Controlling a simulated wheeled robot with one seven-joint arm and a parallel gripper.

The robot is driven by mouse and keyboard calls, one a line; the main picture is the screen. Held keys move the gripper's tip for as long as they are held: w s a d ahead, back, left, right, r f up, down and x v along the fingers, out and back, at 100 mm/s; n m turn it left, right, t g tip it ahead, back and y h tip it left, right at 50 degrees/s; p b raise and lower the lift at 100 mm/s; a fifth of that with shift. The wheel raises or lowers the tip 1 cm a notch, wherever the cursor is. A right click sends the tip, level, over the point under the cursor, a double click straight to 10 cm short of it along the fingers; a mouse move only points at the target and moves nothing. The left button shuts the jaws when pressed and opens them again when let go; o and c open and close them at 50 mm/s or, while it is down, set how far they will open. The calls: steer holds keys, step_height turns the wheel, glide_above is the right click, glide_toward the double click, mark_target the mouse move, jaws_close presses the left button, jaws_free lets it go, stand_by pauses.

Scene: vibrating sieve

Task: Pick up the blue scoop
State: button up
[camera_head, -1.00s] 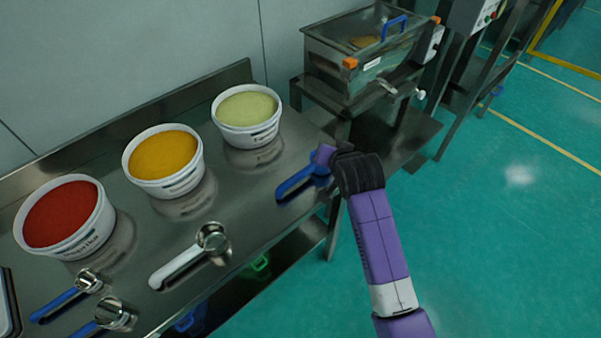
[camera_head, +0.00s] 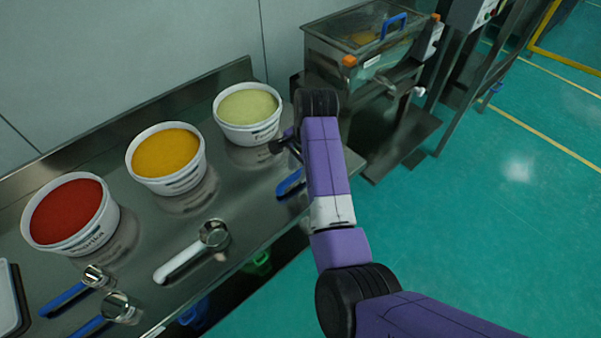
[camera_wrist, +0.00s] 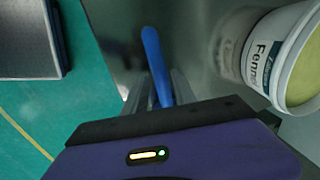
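A blue scoop (camera_head: 289,183) lies on the steel table near its right end. In the head view my arm covers much of it, and its cup is hidden. In the wrist view its blue handle (camera_wrist: 152,50) runs down between the two fingers of my gripper (camera_wrist: 158,88). The fingers look open, one on each side of the handle, and I cannot tell whether either touches it. In the head view my gripper (camera_head: 284,143) is mostly hidden by my own arm, above the table beside the Fennel tub.
White tubs of red paprika (camera_head: 78,243), yellow powder (camera_head: 180,183) and pale green fennel (camera_head: 255,133) line the table's back. A white-handled scoop (camera_head: 188,258) and two blue-handled scoops (camera_head: 62,300) (camera_head: 88,326) lie at the front left. The sieve machine (camera_head: 350,75) stands beyond the right end.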

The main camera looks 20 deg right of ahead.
mark_target(297, 174)
steer(key=shift+w+a+f, duration=0.1)
steer(key=shift+w+f, duration=0.1)
steer(key=shift+f, duration=0.75)
steer(key=shift+w+a+f, duration=0.1)
steer(key=shift+w+f, duration=0.05)
steer(key=shift+f, duration=0.8)
jaws_close()
steer(key=shift+r, duration=0.1)
